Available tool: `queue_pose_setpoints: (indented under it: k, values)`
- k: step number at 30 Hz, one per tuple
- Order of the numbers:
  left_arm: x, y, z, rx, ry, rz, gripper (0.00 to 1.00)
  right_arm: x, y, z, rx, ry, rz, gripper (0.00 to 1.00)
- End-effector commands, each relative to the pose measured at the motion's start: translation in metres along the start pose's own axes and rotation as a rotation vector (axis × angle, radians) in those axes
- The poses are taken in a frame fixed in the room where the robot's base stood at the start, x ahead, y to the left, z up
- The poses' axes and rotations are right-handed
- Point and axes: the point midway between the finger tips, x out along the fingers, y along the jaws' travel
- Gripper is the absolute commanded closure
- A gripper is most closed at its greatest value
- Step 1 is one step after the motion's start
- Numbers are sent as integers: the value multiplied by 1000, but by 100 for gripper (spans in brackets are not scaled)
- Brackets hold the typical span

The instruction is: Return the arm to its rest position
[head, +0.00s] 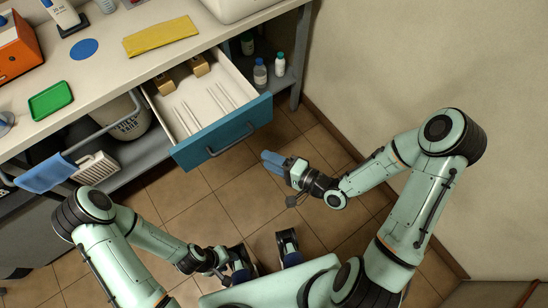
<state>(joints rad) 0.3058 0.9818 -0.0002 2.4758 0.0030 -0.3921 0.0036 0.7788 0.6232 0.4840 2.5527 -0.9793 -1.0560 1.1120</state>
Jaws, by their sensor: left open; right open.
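My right gripper (271,159) is in front of the open drawer, to the right of its blue front and over the tiled floor. Its blue fingers point left and up; it is open, with nothing seen between them. My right arm is bent, its elbow out by the right wall. My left gripper (241,272) is low in the middle of the head view, close to my body and over the floor. It is open, though its fingers are small and partly hidden. My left arm is bent below the workbench.
The drawer (220,135) stands pulled out from the workbench (110,60), with two brown blocks (188,72) and white dividers inside. A blue cloth (45,174) hangs on a rail at left. Bottles (260,73) stand on the shelf. Floor between my arms looks clear.

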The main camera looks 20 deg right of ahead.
Motion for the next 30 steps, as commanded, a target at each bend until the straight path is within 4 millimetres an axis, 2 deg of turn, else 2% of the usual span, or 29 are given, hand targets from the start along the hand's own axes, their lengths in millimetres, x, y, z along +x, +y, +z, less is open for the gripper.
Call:
queue_pose_setpoints:
  k: [4, 24, 27, 29, 30]
  values:
    - [-8, 1, 3, -2, -8, -3, 53, -6, -1, 0, 2, 1, -1, 59]
    - [-8, 1, 3, -2, -10, -3, 53, -6, 2, 0, -1, 1, 7, 59]
    - [-14, 3, 3, -1, -9, -3, 53, -4, 19, 2, -25, 9, 88, 59]
    - [-20, 6, 3, -1, -7, -2, 53, -3, 41, 4, -57, 8, 194, 59]
    - [-25, 8, 2, 0, -5, -1, 53, -4, 60, 8, -86, -2, 288, 59]
